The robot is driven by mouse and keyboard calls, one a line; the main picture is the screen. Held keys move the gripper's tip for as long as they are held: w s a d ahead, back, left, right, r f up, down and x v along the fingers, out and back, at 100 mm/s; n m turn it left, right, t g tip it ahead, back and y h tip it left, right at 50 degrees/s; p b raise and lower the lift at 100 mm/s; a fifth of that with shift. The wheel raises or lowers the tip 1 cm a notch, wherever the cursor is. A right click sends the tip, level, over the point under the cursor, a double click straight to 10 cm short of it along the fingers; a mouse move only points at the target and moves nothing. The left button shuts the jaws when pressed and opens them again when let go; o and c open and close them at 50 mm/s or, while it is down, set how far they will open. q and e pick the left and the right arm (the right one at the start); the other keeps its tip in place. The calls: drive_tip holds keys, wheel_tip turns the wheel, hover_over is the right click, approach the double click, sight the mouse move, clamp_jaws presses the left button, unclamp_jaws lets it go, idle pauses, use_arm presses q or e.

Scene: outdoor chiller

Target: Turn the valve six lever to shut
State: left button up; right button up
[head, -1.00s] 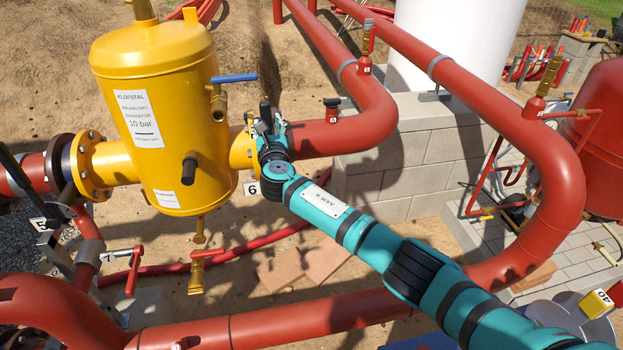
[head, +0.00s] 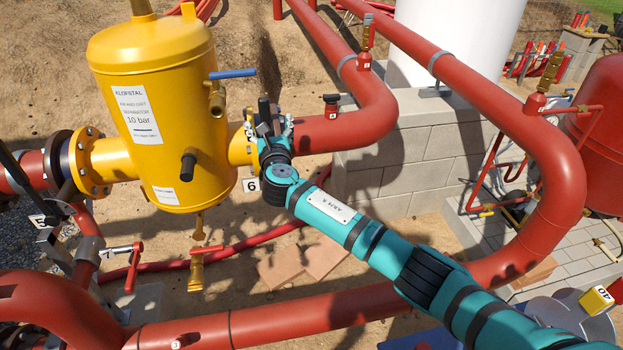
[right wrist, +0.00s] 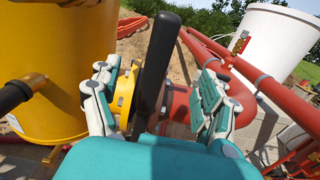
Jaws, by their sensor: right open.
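The valve six lever is a long black handle (right wrist: 155,72) that stands up between my right gripper's fingers in the right wrist view. It also shows as a dark upright bar (head: 264,108) in the head view, by the yellow flange. A white tag marked 6 (head: 251,185) hangs just below. My right gripper (right wrist: 158,92) is open, with one finger on each side of the lever and visible gaps to it. It also shows in the head view (head: 270,128) at the valve. The valve body is mostly hidden behind my gripper. My left gripper is not in view.
The yellow separator tank (head: 160,120) stands close left of the valve, with a blue-handled tap (head: 233,74) on its side. A red pipe (head: 350,130) leaves to the right over a block wall (head: 400,155). Another red pipe (head: 300,318) crosses the foreground.

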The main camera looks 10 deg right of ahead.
drive_tip(key=s, duration=0.4)
drive_tip(key=shift+s+d, duration=0.1)
drive_tip(key=shift+s, duration=0.25)
